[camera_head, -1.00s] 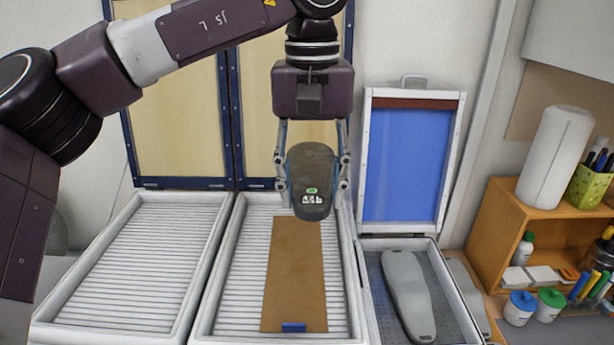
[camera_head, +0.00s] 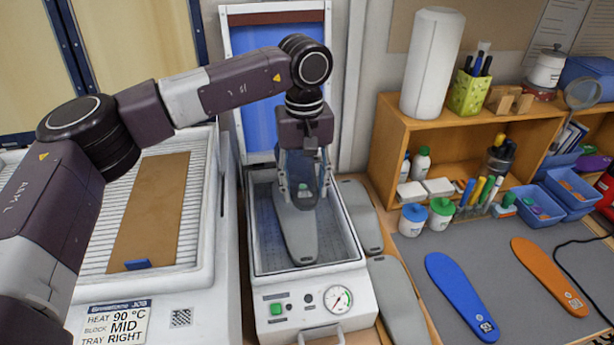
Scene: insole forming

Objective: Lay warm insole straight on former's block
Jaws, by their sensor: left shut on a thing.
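My left gripper (camera_head: 305,190) is shut on the dark insole (camera_head: 302,168), which shows only partly between the fingers, with a small green mark near its lower end. Gripper and insole are over the far end of the grey block (camera_head: 298,238). The block lies lengthwise in the open former (camera_head: 345,268), and its near end is uncovered. The fingers hide the block's far end. I cannot tell whether the insole touches the block. My right gripper is not in view.
The former's blue-lined lid (camera_head: 258,75) stands open behind. Spare grey blocks (camera_head: 397,298) lie to its right. A heater tray (camera_head: 197,215) with a brown sheet (camera_head: 152,212) stands left; its sign (camera_head: 115,322) reads 90 °C, MID, RIGHT. Blue (camera_head: 460,296) and orange (camera_head: 548,276) insoles lie right.

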